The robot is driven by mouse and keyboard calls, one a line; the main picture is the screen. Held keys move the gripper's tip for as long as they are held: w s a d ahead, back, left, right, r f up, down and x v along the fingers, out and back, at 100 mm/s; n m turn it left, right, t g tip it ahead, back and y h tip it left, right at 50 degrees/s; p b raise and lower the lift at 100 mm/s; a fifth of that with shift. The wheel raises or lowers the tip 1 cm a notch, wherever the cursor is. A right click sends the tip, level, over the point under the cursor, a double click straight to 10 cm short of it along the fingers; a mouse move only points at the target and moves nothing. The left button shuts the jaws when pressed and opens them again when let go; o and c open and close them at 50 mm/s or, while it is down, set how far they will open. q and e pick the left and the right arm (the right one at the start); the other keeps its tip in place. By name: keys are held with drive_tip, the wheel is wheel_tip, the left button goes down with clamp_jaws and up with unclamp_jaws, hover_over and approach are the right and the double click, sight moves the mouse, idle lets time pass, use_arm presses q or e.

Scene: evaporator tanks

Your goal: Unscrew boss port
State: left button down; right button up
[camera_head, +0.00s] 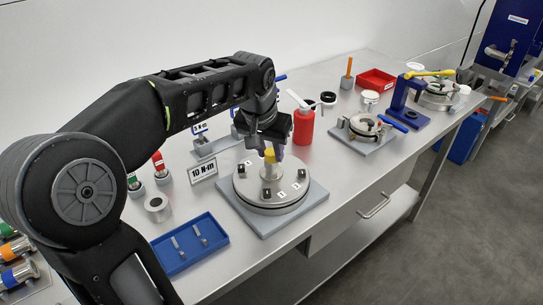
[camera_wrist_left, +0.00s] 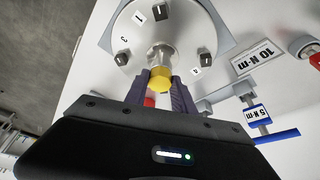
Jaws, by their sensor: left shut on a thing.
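The boss port (camera_head: 268,171) is a short silver post with a yellow cap (camera_head: 269,155), standing at the centre of a round metal plate (camera_head: 250,193). The plate carries black bolts with number labels and lies on a grey square base (camera_head: 308,204). In the left wrist view the yellow cap (camera_wrist_left: 160,80) sits between the two fingers of my left gripper (camera_wrist_left: 160,88). My left gripper (camera_head: 272,148) comes down from above and is shut on the yellow cap. The fingers partly hide the cap's sides. My right gripper is not in view.
A blue tray (camera_head: 189,259) with small metal pieces lies in front left. A "10 N·m" sign (camera_head: 203,172) stands beside the plate. A red bottle (camera_head: 303,127) stands behind it. A clamp fixture (camera_head: 363,132) and blue press (camera_head: 407,105) stand further right.

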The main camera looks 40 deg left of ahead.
use_arm(q)
drive_tip(key=c, duration=1.3)
unclamp_jaws()
drive_tip(key=shift+c, duration=0.2)
drive_tip(key=m+p, duration=0.1)
drive_tip(key=m, duration=0.1)
drive_tip(key=shift+r+m+h, duration=0.1)
drive_tip(key=shift+m+h, duration=0.2)
drive_tip(key=shift+h, duration=0.1)
drive_tip(key=shift+a+m+h+p, duration=0.1)
drive_tip(key=shift+m+h+p, duration=0.3)
drive_tip(key=shift+m, duration=0.8)
drive_tip(key=shift+a+m+h, duration=0.1)
drive_tip(key=shift+m+h, duration=0.2)
drive_tip(key=shift+m, duration=0.5)
drive_tip(key=m+h+p, duration=0.1)
drive_tip(key=m, duration=0.2)
drive_tip(key=shift+g, duration=0.3)
